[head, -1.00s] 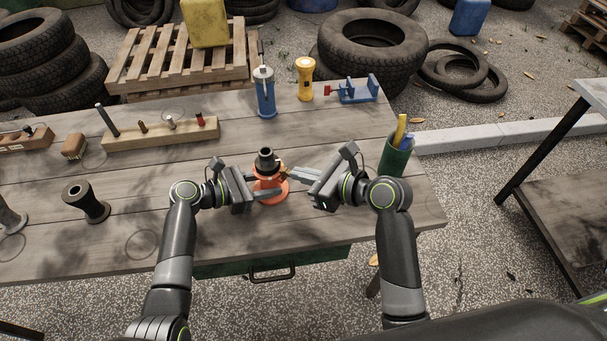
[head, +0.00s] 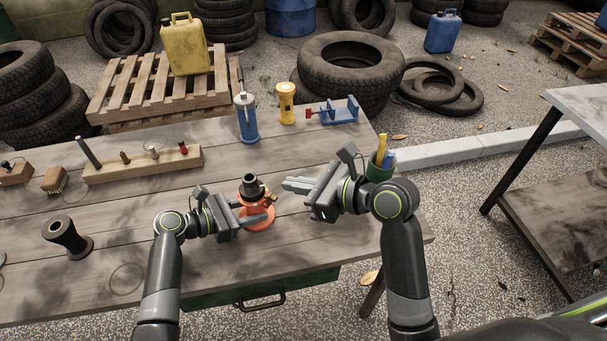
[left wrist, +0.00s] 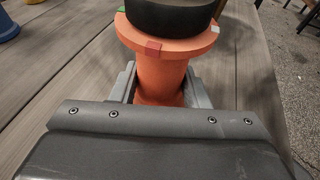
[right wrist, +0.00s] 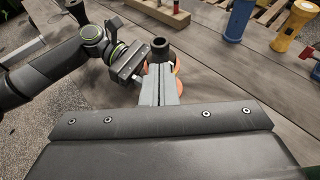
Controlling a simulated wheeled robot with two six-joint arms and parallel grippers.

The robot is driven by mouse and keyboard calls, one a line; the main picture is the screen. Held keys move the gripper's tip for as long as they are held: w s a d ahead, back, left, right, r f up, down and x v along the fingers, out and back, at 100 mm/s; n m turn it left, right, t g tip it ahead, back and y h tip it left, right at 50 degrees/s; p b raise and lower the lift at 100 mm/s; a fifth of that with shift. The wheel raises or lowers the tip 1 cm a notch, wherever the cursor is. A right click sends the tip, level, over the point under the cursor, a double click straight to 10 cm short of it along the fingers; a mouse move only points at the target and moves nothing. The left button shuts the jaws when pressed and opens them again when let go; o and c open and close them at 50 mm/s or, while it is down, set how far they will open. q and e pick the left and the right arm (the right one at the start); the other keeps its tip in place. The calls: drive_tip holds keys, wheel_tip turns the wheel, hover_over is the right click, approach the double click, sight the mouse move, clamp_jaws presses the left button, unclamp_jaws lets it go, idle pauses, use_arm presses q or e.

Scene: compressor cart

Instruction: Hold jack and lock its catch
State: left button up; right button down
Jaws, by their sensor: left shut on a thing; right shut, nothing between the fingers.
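The orange jack (head: 257,217) with a dark cylindrical top stands upright near the table's front edge. My left gripper (head: 268,218) is shut around its orange body, below the wide collar. In the left wrist view the jack (left wrist: 160,85) sits between the fingers. A small brass-coloured part (head: 269,198), perhaps the catch, sticks out at the jack's right.
Behind on the wooden table (head: 210,185) stand a blue bottle-shaped tool (head: 246,120), a yellow flashlight (head: 286,104), a blue vise-like tool (head: 338,111) and a wooden peg block (head: 140,165). A green cup (head: 380,168) stands near my right arm. A dark spool (head: 68,237) stands left.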

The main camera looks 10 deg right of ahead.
drive_tip(key=r, duration=0.1)
drive_tip(key=s+d+r, duration=0.1)
drive_tip(key=r, duration=0.2)
drive_tip(key=shift+s+d+r, duration=0.2)
drive_tip(key=shift+d, duration=0.05)
